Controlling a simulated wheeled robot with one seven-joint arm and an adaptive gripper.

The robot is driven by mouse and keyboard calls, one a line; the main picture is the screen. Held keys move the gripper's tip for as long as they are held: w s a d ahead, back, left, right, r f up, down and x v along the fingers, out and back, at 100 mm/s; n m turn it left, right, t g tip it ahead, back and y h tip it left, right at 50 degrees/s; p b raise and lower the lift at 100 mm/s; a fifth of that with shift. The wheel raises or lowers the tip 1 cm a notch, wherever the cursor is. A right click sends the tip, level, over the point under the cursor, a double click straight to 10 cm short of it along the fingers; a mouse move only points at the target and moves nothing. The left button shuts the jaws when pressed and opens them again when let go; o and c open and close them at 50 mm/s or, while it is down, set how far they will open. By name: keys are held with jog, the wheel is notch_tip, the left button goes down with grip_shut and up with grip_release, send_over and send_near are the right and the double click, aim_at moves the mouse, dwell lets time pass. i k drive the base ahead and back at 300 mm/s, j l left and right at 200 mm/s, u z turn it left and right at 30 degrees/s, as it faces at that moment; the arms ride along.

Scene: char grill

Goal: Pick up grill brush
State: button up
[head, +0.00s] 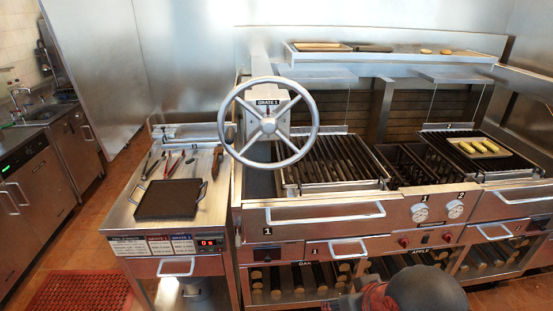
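Several long-handled tools lie along the back of the steel side table (125,215) at the left. A tool with a brown handle (217,160) lies at the right of this group, close to the table's right edge. It may be the grill brush, but it is too small to tell. Tongs and a red-handled tool (174,164) lie to its left. A dark rounded part of my arm shows at the bottom right edge. My gripper's fingers do not show.
A black two-handled griddle plate (169,199) lies in front of the tools. A large handwheel (232,143) stands right of them, by the grill grate (335,160). A tray (478,148) with yellow food sits on the right grate. A red floor mat (80,292) lies at lower left.

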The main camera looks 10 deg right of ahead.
aim_at(218, 153)
jog(key=i+j+z, duration=0.1)
jog(key=i+j, duration=0.15)
jog(key=i+j+z, duration=0.15)
jog(key=j, duration=0.3)
jog(key=i+j+z, duration=0.1)
jog(key=i+j, duration=0.2)
jog(key=i+j+z, duration=0.1)
jog(key=j, duration=0.4)
jog(key=i+j+z, duration=0.1)
jog(key=i+j, duration=0.2)
jog(key=i+j+z, duration=0.15)
jog(key=j, duration=0.4)
jog(key=i+j+z, duration=0.1)
jog(key=j, duration=0.3)
jog(key=i+j+z, duration=0.1)
jog(key=i+j, duration=0.15)
jog(key=j, duration=0.25)
